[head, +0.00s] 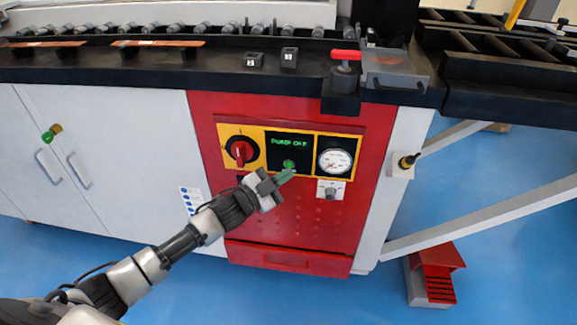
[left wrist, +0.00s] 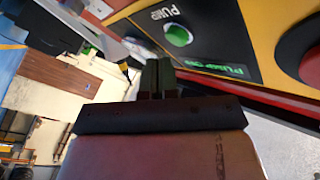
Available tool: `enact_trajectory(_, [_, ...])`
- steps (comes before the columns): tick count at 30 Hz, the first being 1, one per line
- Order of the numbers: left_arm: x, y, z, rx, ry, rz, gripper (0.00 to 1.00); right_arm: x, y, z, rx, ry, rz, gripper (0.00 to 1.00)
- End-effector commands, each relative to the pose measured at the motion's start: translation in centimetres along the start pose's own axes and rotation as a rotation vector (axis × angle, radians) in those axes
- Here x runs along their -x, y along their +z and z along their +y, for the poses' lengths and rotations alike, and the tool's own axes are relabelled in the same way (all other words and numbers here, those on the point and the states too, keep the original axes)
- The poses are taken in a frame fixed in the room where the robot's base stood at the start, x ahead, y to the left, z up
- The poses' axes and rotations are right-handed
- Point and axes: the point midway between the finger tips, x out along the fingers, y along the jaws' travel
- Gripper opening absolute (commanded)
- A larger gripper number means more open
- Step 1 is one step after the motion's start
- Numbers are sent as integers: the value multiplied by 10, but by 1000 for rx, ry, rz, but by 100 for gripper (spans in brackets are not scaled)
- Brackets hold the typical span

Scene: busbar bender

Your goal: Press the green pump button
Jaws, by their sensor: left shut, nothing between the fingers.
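The green pump button (head: 289,164) sits on a black panel below a green lit display (head: 289,142) that seems to read "PUMP OFF". In the left wrist view the round green button (left wrist: 178,35) shows with the word "PUMP" beside it. My left gripper (head: 284,177) is shut and empty, just below the button in the head view. In the left wrist view its fingertips (left wrist: 158,66) point towards the panel and appear apart from the button. The size of the gap is hard to tell. My right gripper is not in view.
A red rotary switch (head: 240,151) is left of the button and a round gauge (head: 335,161) is right. A small knob (head: 331,193) sits below the gauge. A black worktop (head: 150,71) overhangs the panel. A red pedal (head: 439,270) stands on the blue floor.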

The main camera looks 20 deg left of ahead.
Motion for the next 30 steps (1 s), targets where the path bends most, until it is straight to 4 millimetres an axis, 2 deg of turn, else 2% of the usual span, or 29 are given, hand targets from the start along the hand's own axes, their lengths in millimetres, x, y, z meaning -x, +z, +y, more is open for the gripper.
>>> enact_trajectory(30, [-7, 5, -5, 0, 0, 0, 0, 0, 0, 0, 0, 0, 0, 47])
